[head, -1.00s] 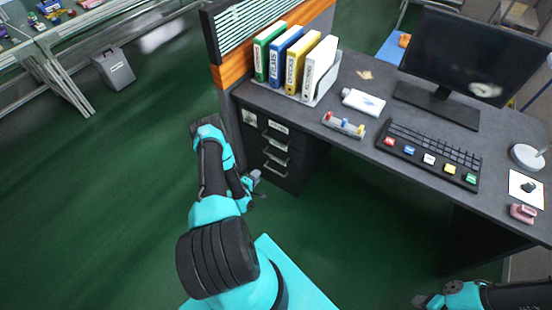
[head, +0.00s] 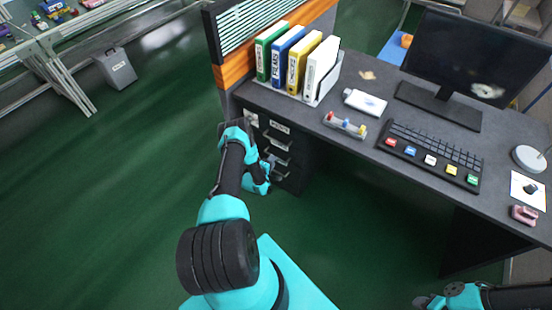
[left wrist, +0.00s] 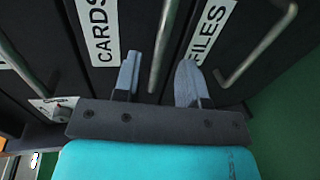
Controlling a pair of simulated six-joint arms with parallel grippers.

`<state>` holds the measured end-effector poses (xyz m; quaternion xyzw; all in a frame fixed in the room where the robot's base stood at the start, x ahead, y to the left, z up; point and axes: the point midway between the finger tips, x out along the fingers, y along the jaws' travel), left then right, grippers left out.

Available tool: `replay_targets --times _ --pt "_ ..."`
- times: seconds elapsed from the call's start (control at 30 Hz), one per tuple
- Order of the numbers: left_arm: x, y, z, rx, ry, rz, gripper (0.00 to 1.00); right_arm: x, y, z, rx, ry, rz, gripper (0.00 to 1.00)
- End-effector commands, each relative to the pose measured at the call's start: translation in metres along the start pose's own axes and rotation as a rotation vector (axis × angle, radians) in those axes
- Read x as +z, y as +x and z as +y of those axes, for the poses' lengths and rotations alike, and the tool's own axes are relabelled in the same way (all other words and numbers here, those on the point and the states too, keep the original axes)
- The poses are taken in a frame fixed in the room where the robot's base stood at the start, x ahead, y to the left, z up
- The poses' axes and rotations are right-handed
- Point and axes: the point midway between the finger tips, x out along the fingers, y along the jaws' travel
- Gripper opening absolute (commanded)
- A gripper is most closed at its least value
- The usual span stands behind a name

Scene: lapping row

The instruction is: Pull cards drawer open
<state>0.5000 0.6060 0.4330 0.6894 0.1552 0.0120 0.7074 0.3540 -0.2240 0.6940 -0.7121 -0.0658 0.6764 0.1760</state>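The cards drawer (left wrist: 138,30) shows in the left wrist view with its white CARDS label (left wrist: 99,28). Its bar handle (left wrist: 163,45) lies between the two fingers of my left gripper (left wrist: 158,80). The fingers are apart, one on each side of the bar, and I see no firm contact. The drawer looks closed. In the head view my left gripper (head: 268,165) is at the drawer fronts and partly hides them. My right gripper (head: 428,301) is at the bottom right edge, far from the drawers; its fingers are unclear.
A FILES label (left wrist: 208,32) and another handle (left wrist: 252,48) lie right of the cards handle in the wrist view. The desk top (head: 345,150) above holds binders (head: 294,65), a keyboard (head: 433,153) and a monitor (head: 472,58). Green floor (head: 110,190) is free at left.

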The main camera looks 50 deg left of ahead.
Motion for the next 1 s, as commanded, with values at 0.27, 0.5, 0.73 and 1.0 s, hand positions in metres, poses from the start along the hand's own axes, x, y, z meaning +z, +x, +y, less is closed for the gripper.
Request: replay_targets --times 0.27,0.5,0.73,1.0 --pt "0.001 0.036 0.000 0.001 0.000 0.000 0.38 0.000 0.000 0.000 0.000 0.000 0.000 0.43" --pt "0.000 0.043 0.000 0.000 0.000 0.001 0.38 0.000 0.000 0.000 0.000 0.000 0.000 0.43" --pt "0.000 0.043 0.000 0.000 0.000 0.000 0.33 0.000 0.000 0.000 0.000 0.000 0.000 0.43" --pt "0.000 0.043 0.000 0.000 0.000 0.000 0.08 0.000 0.000 0.000 0.000 0.000 0.000 0.43"
